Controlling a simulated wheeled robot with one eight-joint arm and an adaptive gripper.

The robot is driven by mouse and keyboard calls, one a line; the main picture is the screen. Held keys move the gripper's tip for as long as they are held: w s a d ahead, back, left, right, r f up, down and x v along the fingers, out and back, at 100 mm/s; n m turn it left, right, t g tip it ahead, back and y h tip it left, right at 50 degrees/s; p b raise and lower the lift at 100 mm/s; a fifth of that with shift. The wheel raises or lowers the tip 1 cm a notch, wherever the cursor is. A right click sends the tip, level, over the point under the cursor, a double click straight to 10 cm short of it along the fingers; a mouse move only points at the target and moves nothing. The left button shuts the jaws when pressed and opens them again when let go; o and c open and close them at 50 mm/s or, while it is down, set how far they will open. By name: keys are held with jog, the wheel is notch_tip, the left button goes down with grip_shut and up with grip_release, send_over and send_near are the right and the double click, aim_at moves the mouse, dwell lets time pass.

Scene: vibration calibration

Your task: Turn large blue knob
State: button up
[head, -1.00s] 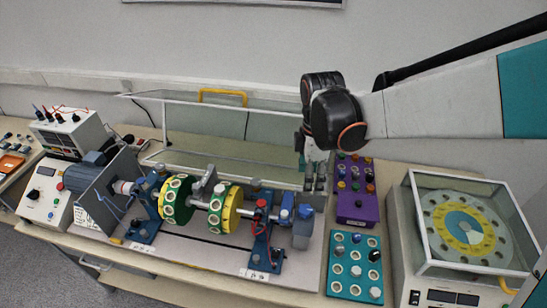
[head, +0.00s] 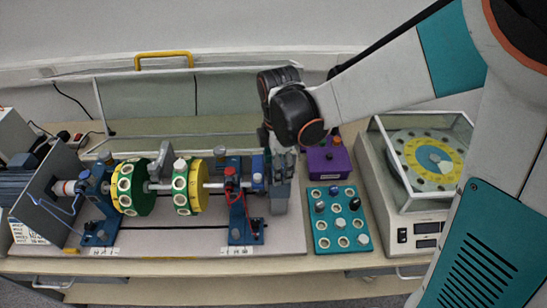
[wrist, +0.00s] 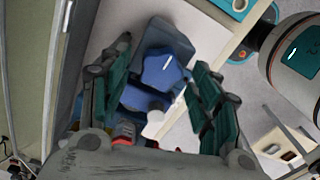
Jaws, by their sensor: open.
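The large blue knob (wrist: 166,73) is a star-shaped blue piece at the right end of the rotor rig. In the wrist view it lies between the two fingers of my gripper (wrist: 161,60), with a gap on each side. The fingers are open and hold nothing. In the head view my gripper (head: 279,168) points down over the right end of the shaft and hides most of the knob. A blue part (head: 258,166) shows just left of the fingers.
The rig carries a green disc (head: 136,188) and a yellow disc (head: 197,187) left of my gripper. A purple box (head: 328,160), a teal tray with knobs (head: 322,245) and a glass-covered balance (head: 405,190) stand to the right. A clear cover with a yellow handle (head: 164,54) is behind.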

jog(key=shift+c, duration=0.4)
jog(key=c, duration=1)
jog(key=shift+o, duration=0.2)
